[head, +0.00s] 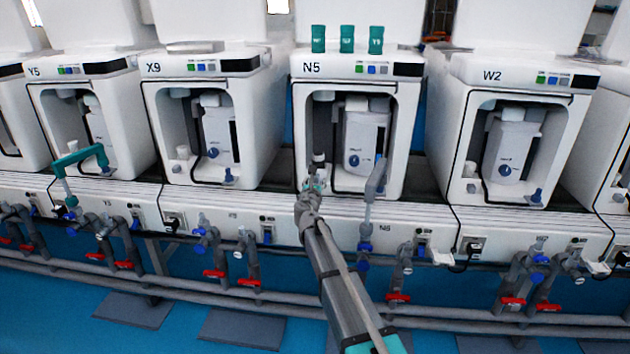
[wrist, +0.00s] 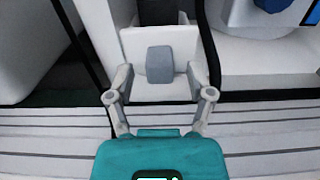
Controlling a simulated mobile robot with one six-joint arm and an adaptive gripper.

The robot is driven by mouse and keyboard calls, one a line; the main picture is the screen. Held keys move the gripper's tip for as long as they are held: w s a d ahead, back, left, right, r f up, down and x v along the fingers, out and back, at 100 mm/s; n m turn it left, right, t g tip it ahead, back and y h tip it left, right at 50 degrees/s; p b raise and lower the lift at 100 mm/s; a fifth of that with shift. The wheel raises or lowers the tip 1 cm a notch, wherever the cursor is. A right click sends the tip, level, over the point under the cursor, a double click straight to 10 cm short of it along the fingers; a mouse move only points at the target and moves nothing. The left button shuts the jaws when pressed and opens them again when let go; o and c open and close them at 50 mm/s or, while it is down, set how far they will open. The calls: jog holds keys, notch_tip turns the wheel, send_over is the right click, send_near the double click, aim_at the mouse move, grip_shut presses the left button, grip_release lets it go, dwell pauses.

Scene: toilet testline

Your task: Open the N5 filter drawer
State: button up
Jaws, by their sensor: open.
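The N5 machine (head: 357,90) stands in the middle of the row in the head view, with a white unit with a blue knob in its open bay. In the wrist view, a white drawer front (wrist: 132,44) with a grey handle (wrist: 160,64) is straight ahead, at the lower left of the bay. My gripper (head: 314,178) reaches up to this spot from the front. In the wrist view my gripper (wrist: 161,82) is open, one finger on each side of the handle, with visible gaps. I cannot tell whether the fingertips touch the drawer front. In the head view my gripper largely hides the drawer.
Machines X9 (head: 200,85) and W2 (head: 520,95) flank N5. A grey pipe (head: 370,195) rises just right of my gripper. Pipes with red-handled valves (head: 397,297) run along the front. Teal boxes (head: 347,39) stand on N5.

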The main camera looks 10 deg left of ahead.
jog(key=shift+w, duration=0.8)
jog(key=shift+c, duration=0.2)
grip_shut()
